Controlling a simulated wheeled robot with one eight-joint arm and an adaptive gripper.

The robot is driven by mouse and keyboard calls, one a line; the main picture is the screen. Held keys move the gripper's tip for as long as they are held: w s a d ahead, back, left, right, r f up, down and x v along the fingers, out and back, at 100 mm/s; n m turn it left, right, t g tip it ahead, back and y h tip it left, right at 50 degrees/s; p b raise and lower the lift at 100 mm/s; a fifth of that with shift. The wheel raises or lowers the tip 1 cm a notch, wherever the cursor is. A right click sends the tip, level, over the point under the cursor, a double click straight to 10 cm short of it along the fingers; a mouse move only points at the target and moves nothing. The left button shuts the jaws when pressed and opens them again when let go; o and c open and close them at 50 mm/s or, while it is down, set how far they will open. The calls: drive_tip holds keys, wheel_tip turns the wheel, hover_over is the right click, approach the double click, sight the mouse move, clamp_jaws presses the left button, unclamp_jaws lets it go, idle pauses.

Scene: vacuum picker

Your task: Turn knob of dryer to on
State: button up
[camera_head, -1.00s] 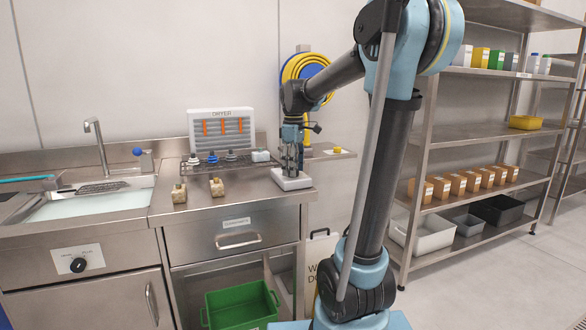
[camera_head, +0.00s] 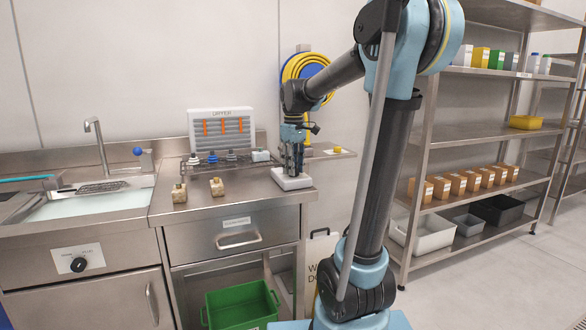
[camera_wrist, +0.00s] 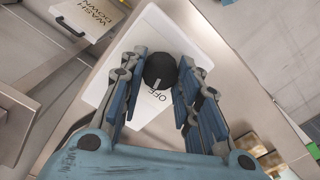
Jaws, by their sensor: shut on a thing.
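The dryer (camera_head: 221,128) is a white-framed grey unit with orange strips, standing at the back of the steel counter. A white control box (camera_head: 293,180) sits at the counter's right end. In the wrist view the white box (camera_wrist: 139,42) carries a round black knob (camera_wrist: 160,70) with a light pointer mark and a label, "OFF", close below it. My gripper (camera_wrist: 162,60) has one finger on each side of the knob and is shut on it. In the head view my gripper (camera_head: 292,160) points down over the box and hides the knob.
Two tan blocks (camera_head: 216,187) lie in front. A sink (camera_head: 90,203) is at the left. A green crate (camera_head: 240,308) is below, and shelving (camera_head: 470,133) stands at the right.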

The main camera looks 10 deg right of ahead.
drive_tip(key=m, duration=0.5)
drive_tip(key=shift+w+m, duration=0.1)
drive_tip(key=shift+m, duration=0.2)
drive_tip(key=m, duration=0.4)
drive_tip(key=shift+m, duration=0.4)
drive_tip(key=o, duration=1.1)
drive_tip(key=shift+r, duration=0.1)
wheel_tip(320, 180, up, 12)
drive_tip(key=shift+d+f, duration=0.1)
drive_tip(key=shift+f, duration=0.05)
